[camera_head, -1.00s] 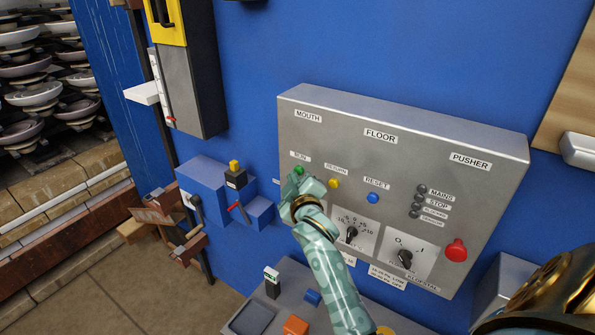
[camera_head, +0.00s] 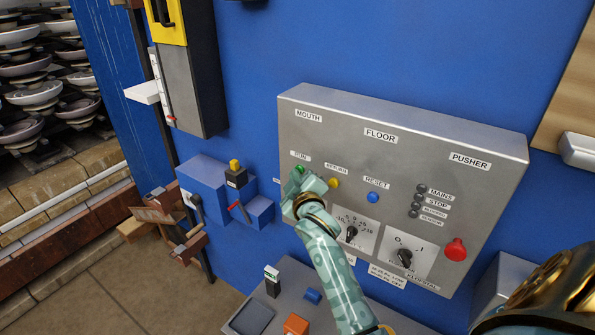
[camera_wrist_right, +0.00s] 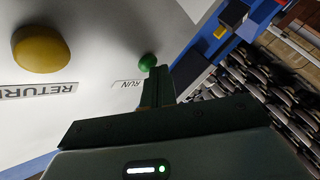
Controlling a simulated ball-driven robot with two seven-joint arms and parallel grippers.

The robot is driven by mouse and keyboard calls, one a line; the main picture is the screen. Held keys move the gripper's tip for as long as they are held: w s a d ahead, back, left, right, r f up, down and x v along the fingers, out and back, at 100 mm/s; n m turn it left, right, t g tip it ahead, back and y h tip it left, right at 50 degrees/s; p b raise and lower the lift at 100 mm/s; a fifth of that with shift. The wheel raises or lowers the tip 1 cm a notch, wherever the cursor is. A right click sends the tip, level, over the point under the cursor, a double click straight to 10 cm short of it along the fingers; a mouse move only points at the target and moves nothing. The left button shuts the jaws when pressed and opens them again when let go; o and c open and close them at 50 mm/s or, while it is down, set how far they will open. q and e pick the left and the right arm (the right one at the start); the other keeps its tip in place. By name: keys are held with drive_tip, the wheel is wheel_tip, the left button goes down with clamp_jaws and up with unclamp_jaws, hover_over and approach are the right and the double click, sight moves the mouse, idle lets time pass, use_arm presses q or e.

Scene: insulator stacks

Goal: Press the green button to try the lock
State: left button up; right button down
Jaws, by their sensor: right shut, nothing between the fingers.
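The green button (camera_head: 301,169) labelled RUN is on the upper left of the grey control panel (camera_head: 420,150). In the right wrist view the green button (camera_wrist_right: 148,61) shows just beyond the fingertips. My right gripper (camera_head: 297,180) is shut and empty, with its tips at or very near the green button. I cannot tell whether they touch it. In the right wrist view my right gripper (camera_wrist_right: 161,72) points at the panel face. My left gripper is not in view.
Beside the green button is a yellow RETURN button (camera_head: 334,183). Farther right are a blue RESET button (camera_head: 373,197), several dark lamps, two rotary knobs and a red button (camera_head: 456,250). A grey desk (camera_head: 268,297) with small blocks is below. Stacked insulators (camera_head: 35,93) stand at the left.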

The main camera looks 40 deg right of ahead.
idle(0.5)
drive_tip(key=shift+s+a, duration=0.35)
drive_tip(key=shift+a, duration=0.45)
